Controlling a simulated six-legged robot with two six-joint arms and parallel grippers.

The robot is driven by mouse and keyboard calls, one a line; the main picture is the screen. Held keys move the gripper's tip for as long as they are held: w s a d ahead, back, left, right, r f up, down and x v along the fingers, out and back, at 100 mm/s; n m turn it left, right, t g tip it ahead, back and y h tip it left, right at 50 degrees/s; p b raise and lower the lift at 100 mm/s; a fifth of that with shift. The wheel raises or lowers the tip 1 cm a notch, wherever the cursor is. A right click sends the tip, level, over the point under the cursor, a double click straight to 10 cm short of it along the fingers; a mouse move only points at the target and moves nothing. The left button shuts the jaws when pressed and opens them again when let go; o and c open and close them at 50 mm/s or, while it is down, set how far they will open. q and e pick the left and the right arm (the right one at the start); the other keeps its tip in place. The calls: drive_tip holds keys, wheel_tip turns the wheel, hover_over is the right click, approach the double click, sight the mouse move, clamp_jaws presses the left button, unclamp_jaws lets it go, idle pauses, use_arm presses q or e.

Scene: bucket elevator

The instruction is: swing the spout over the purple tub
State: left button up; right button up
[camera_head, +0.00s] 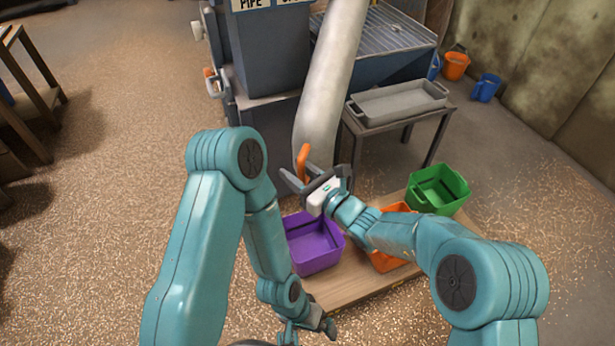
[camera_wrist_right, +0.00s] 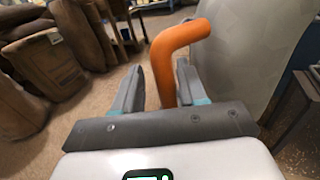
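The spout (camera_head: 328,85) is a thick pale grey pipe hanging from the machine, its lower end beyond the purple tub (camera_head: 314,243) in the head view. An orange bent handle (camera_head: 303,158) stands at the spout's lower end. My right gripper (camera_head: 308,178) is at the handle. In the right wrist view the handle (camera_wrist_right: 166,75) rises between the spread fingers, nearer the right finger, with a gap to the left one. The spout (camera_wrist_right: 245,50) fills the right side there. My left gripper (camera_head: 318,328) is low near the board's front edge, its fingers unclear.
An orange tub (camera_head: 393,262), partly behind my right arm, and a green tub (camera_head: 438,188) share the wooden board (camera_head: 350,277) with the purple tub. A grey tray (camera_head: 398,103) sits on a small table behind. Several buckets stand by the wall. Grain-strewn floor lies open at left.

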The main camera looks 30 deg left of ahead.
drive_tip(key=p+v, duration=0.2)
drive_tip(key=v, duration=1.4)
drive_tip(key=shift+d, duration=0.1)
